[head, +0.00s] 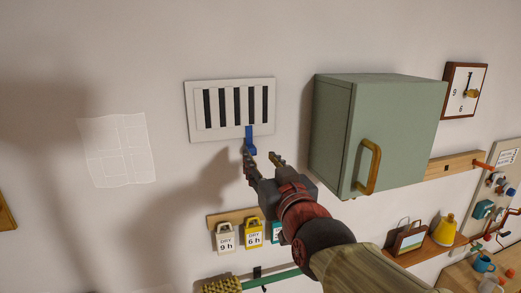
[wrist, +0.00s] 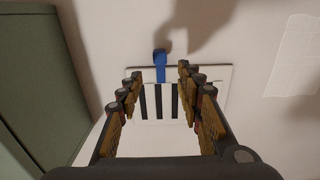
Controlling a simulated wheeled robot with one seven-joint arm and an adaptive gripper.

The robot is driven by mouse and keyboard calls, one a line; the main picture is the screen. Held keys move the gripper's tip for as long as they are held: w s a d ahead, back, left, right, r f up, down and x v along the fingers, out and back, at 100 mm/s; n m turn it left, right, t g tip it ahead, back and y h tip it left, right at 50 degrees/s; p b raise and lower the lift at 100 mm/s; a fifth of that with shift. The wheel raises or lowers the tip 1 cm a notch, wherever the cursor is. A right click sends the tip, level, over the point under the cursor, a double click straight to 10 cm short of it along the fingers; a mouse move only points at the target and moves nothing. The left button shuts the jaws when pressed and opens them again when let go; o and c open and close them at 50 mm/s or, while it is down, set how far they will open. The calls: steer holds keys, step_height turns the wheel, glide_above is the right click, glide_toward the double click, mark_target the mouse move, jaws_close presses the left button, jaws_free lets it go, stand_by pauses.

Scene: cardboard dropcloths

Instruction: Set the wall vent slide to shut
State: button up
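The white wall vent (head: 190,112) has several dark vertical slots showing between white bars. Its blue slide tab (head: 250,141) sticks out at the lower edge, a little right of the middle. My gripper (head: 263,158) is open just below and right of the tab in the head view. In the wrist view the vent (wrist: 225,72) lies beyond the fingers. The blue tab (wrist: 160,65) shows between the open fingertips (wrist: 158,72), a little beyond them. I cannot tell whether a finger touches it.
A green cabinet (head: 335,130) with a wooden handle (head: 370,168) juts from the wall right of the vent. Hanging tags (head: 254,233) on a wooden rail are below my gripper. A paper sheet (head: 118,150) is on the wall at left, where the wall is mostly clear.

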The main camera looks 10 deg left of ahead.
mark_target(253, 149)
steer(key=shift+p+x, duration=0.8)
steer(key=shift+x, duration=2.8)
steer(key=shift+s+f, duration=0.1)
steer(key=shift+c, duration=0.2)
jaws_close()
